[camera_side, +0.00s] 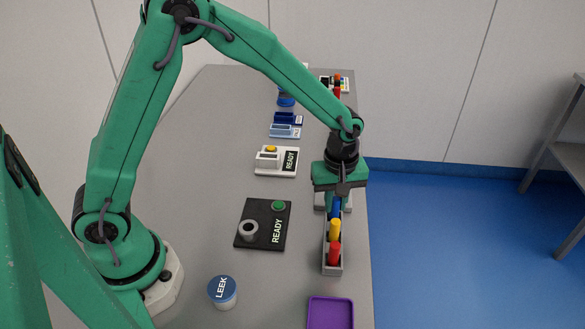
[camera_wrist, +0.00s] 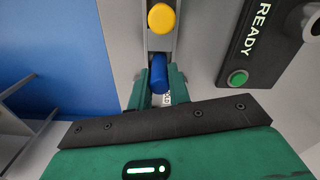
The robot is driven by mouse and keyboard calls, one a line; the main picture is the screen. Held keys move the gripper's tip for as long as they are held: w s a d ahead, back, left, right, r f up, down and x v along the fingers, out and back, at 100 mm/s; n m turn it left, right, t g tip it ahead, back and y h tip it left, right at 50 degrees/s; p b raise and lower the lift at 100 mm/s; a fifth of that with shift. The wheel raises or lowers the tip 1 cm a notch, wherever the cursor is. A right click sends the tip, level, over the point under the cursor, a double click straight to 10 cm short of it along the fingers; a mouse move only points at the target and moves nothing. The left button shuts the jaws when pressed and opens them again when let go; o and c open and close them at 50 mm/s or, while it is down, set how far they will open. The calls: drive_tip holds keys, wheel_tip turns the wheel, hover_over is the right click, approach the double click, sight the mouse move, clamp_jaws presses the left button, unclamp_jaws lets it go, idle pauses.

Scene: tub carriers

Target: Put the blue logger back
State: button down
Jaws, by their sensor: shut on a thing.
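The blue logger (camera_side: 336,208) is at the far end of a grey rack (camera_side: 333,269). It shows between my fingers in the wrist view (camera_wrist: 159,74). My gripper (camera_side: 333,203) is shut on the blue logger, one finger on each side. The rack also holds a yellow logger (camera_side: 335,229) in the middle and a red logger (camera_side: 335,254) at the near end. The yellow logger shows ahead of the blue one in the wrist view (camera_wrist: 161,18). I cannot tell whether the blue logger's foot is seated; my fingers and the rack walls hide it.
A black READY board (camera_side: 263,223) with a green button lies left of the rack. A white READY unit (camera_side: 275,161), blue trays (camera_side: 284,130) and a tub marked LEEK (camera_side: 222,291) stand on the table. A purple tray (camera_side: 331,312) lies near the front. The table's right edge is close.

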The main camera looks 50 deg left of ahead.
sight(336, 198)
drive_tip(key=shift+f, duration=0.25)
drive_tip(key=c, duration=1.3)
unclamp_jaws()
wheel_tip(336, 198, up, 12)
drive_tip(key=shift+r, duration=0.15)
